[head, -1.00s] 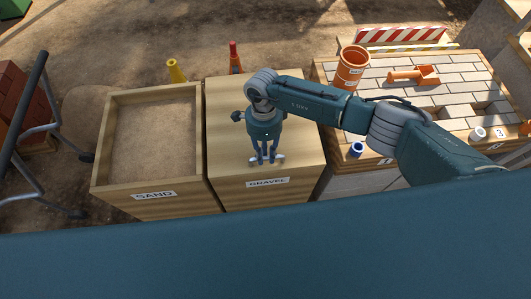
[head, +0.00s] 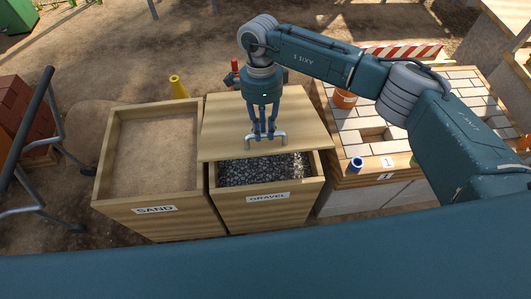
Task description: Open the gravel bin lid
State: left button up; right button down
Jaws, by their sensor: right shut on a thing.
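The gravel bin (head: 268,212) stands in the middle of the head view, with a GRAVEL label on its front. Its wooden lid (head: 225,127) is partly raised at the front edge, and grey gravel (head: 262,171) shows in the gap. A pale metal handle (head: 281,144) sits near the lid's front edge. My right gripper (head: 264,136) is shut on the handle, reaching it from above. The wrist and fingers hide part of the lid behind the handle. My left gripper is not in view.
An open sand bin (head: 154,222) stands directly left of the gravel bin. A metal cart frame (head: 32,130) and bricks (head: 18,110) are at far left.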

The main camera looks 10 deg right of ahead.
jog(key=w+r+b, duration=0.2)
jog(key=w+r, duration=0.4)
jog(key=shift+r, duration=0.2)
dwell(0.4)
dwell(0.5)
